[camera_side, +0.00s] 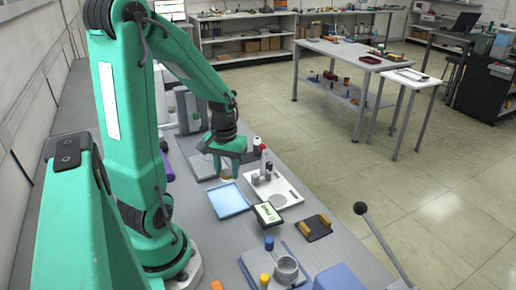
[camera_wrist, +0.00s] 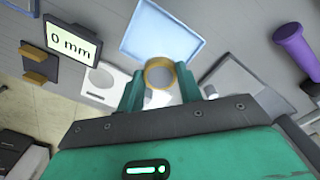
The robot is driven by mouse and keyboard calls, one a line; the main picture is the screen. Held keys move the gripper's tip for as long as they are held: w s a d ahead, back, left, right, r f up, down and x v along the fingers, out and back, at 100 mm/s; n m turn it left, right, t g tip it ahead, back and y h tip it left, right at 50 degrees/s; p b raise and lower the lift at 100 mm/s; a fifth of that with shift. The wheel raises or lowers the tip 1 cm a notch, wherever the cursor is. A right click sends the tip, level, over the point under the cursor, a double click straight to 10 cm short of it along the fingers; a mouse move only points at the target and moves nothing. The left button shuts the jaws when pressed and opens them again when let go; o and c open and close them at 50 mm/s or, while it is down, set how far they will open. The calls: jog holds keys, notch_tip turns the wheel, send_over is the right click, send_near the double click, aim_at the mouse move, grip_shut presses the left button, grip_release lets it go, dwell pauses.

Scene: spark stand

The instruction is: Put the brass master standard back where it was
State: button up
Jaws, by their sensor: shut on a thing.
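The brass master standard, a ring (camera_wrist: 158,60), sits between the two fingers of my gripper (camera_wrist: 160,84) in the wrist view. My gripper is shut on it. In the side view my gripper (camera_side: 227,172) points down over the bench, with the brass ring (camera_side: 227,178) just showing at its fingertips. It is held near the back edge of the light blue tray (camera_side: 231,201). The tray (camera_wrist: 160,32) looks empty. A white plate (camera_side: 286,192) with a round grey spot lies right of the tray; it is partly hidden by my finger in the wrist view (camera_wrist: 112,82).
A display reading "0 mm" (camera_wrist: 60,38) stands beside the white plate. Small upright items stand on that plate's far end. A purple object (camera_wrist: 295,46) lies behind.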

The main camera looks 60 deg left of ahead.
aim_at(229, 200)
jog(key=shift+f, duration=0.2)
jog(key=shift+f, duration=3.35)
jog(key=shift+f, duration=0.65)
jog(key=o, duration=1.2)
jog(key=shift+c, duration=0.2)
jog(key=shift+r, duration=0.15)
jog(key=shift+r, duration=3.75)
